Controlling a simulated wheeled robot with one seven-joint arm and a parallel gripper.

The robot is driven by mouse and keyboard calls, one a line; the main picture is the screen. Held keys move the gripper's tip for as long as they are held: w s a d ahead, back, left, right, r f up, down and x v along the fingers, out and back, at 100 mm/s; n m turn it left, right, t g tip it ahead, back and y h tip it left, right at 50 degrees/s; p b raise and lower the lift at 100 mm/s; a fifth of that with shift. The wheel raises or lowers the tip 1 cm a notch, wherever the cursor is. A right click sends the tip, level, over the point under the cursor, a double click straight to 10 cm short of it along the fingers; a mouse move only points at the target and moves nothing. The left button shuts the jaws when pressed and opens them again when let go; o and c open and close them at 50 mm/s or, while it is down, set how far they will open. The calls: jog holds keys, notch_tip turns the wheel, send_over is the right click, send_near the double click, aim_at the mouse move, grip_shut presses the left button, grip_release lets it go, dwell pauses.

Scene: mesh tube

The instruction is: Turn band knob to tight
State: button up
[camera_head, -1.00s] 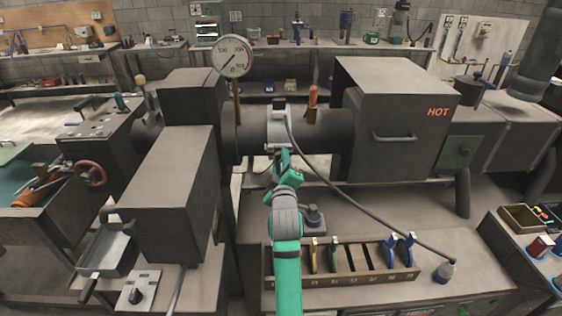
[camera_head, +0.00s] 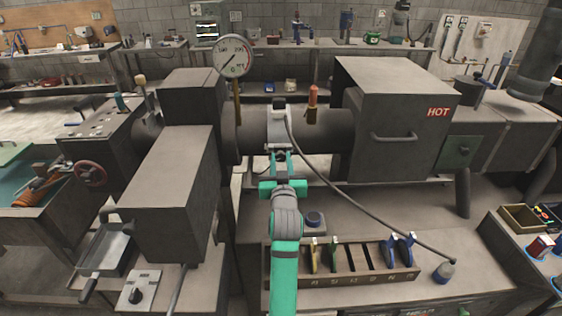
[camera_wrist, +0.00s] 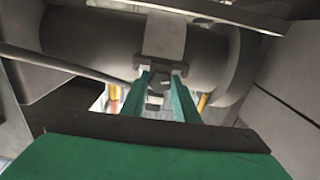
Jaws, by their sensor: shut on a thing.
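A light metal band (camera_head: 281,128) wraps around the dark horizontal barrel (camera_head: 325,131); it also shows in the wrist view (camera_wrist: 165,36). A small dark band knob (camera_wrist: 157,84) sits under the band, between my green fingers. My gripper (camera_wrist: 160,78) is closed on the knob from the front and below. In the head view, my gripper (camera_head: 281,158) reaches up to the band's lower end, and the knob is hidden there. The knob's marking is too small to read.
A box marked HOT (camera_head: 395,105) stands to the right and a dial gauge (camera_head: 233,57) to the left. A slotted tool rack (camera_head: 340,279) lies below my arm.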

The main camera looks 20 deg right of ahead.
jog(key=m, duration=0.4)
jog(key=shift+f+m, duration=0.15)
jog(key=shift+m, duration=0.15)
jog(key=m, duration=0.4)
jog(key=shift+a+m, duration=0.1)
jog(key=shift+m, duration=0.2)
jog(key=m, duration=0.4)
jog(key=shift+m, duration=0.3)
jog(key=m, duration=1.3)
jog(key=shift+m, duration=0.3)
jog(key=m, duration=0.8)
jog(key=shift+w, duration=0.1)
jog(key=m, duration=1.4)
jog(key=shift+r+m, duration=0.2)
jog(key=shift+m, duration=0.1)
jog(key=m, duration=0.3)
jog(key=shift+m, duration=0.3)
jog(key=m, duration=0.3)
jog(key=shift+m, duration=0.4)
jog(key=m, duration=0.4)
jog(key=shift+d, duration=0.2)
jog(key=shift+m, duration=1.3)
